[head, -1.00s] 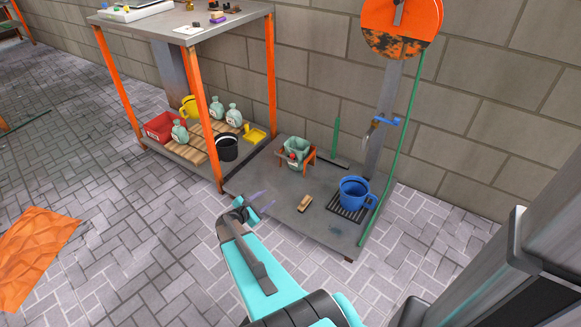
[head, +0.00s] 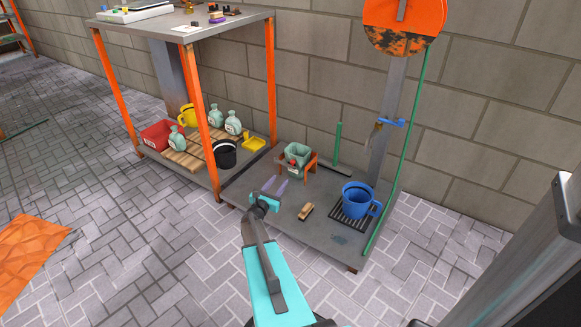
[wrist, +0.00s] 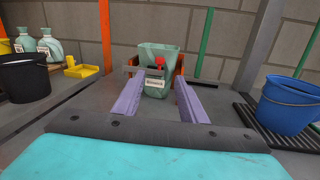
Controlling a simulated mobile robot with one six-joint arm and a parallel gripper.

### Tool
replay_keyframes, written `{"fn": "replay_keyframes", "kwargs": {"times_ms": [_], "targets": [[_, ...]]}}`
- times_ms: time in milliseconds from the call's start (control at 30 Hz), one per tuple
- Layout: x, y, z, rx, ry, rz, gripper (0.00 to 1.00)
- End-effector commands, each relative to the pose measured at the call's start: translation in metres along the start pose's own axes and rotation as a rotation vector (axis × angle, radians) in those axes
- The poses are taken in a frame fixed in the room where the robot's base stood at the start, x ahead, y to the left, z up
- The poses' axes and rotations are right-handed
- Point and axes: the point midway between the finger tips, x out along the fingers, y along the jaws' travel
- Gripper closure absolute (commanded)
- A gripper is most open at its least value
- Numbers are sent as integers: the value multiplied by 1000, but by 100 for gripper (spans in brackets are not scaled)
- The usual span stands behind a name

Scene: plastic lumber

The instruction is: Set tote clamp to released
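The pale green tote (head: 298,151) sits in an orange holder (head: 311,163) on the low grey platform, against the wall side. In the wrist view the tote (wrist: 154,52) stands ahead, between my fingers in the picture. A small red knob (wrist: 160,62), seemingly part of the clamp, shows at the tote's front beside a grey bar (wrist: 134,69). A white label (wrist: 154,83) is below it. Whether the clamp is locked or released I cannot tell. My gripper (head: 275,187) is open and empty, its purple fingers (wrist: 155,106) apart and short of the tote.
A blue bucket (head: 358,199) on a dark grate stands right of the tote. A brush (head: 306,211) lies on the platform in front. A black bucket (head: 224,154) and yellow dustpan (head: 254,143) are left, near an orange post (head: 270,80). A green pole (head: 338,143) stands behind.

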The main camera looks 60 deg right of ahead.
Motion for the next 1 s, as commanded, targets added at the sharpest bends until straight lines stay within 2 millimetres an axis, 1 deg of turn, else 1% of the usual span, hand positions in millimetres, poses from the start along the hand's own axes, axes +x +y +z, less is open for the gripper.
{"fn": "replay_keyframes", "kwargs": {"times_ms": [167,367,567,1000], "targets": [[2,0,-1,1,0,-1,62],[16,0,-2,2,-1,-2,62],[41,0,-3,1,-1,-3,62],[104,-1,-4,2,0,-3,62]]}}
